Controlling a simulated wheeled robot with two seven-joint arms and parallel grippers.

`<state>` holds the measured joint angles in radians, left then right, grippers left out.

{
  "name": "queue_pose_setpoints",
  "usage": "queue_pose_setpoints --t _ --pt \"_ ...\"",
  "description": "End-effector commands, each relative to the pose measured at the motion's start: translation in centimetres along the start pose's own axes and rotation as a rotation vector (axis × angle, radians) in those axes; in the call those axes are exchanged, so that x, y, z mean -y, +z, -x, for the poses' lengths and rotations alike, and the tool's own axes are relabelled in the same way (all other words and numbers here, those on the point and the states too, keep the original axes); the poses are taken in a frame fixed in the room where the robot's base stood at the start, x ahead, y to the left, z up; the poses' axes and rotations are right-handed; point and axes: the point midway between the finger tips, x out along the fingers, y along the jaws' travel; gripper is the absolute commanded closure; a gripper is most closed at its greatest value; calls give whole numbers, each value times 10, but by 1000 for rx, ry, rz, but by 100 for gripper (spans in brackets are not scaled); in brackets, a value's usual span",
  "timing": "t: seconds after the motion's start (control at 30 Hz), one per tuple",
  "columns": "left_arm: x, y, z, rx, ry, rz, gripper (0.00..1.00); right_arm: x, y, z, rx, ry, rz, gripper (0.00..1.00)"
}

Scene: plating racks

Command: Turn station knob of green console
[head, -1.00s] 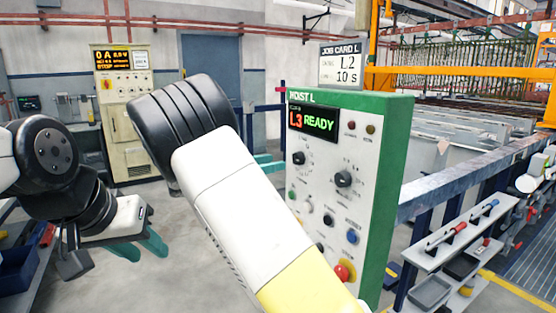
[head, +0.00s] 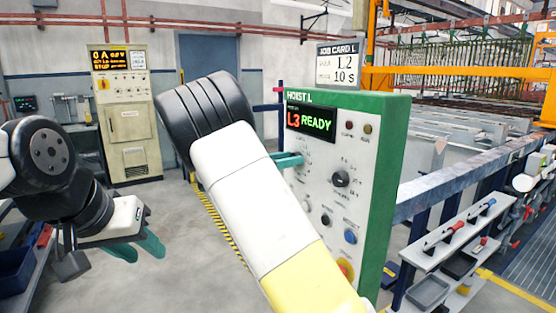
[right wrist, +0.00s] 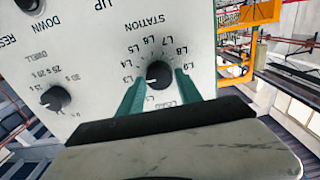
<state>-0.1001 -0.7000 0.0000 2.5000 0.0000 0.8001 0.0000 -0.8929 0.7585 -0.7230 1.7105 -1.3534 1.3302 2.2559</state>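The green console (head: 385,180) stands right of centre in the head view, its display (head: 311,122) reading "L3 READY". In the right wrist view the black station knob (right wrist: 159,75) sits in a ring of labels from L2 to L9. Its white mark points towards L3. My right gripper (right wrist: 160,92) is open, with one teal finger on each side of the knob and a visible gap to it. In the head view the teal fingers (head: 290,160) reach the console face and hide the knob. My left gripper (head: 138,248) is open and empty at the left.
A job card (head: 338,66) above the console reads L2, 10 s. The dwell knob (right wrist: 55,98) and several buttons share the panel. A beige cabinet (head: 127,130) stands behind. A tool shelf (head: 455,250) is at right.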

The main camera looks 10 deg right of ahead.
Motion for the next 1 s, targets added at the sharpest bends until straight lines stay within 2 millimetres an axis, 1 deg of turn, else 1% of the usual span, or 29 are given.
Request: queue_pose_setpoints --t 0.03,0.1,0.17,0.2,0.4,0.57,0.77,1.0 --pt "0 0 0 0 0 0 64 0 0 0 0 0 0 70" --pt "0 0 0 0 0 0 64 0 0 0 0 0 0 84" --pt "0 0 0 0 0 0 64 0 0 0 0 0 0 96" --pt "0 0 0 0 0 0 64 0 0 0 0 0 0 100" --pt "0 0 0 0 0 0 64 0 0 0 1 0 12 100" --pt "0 0 0 0 0 0 64 0 0 0 1 0 62 100" --pt "0 0 0 0 0 0 64 1 0 0 1 0 191 100" --pt "0 0 0 0 0 0 64 2 0 0 1 0 411 100"
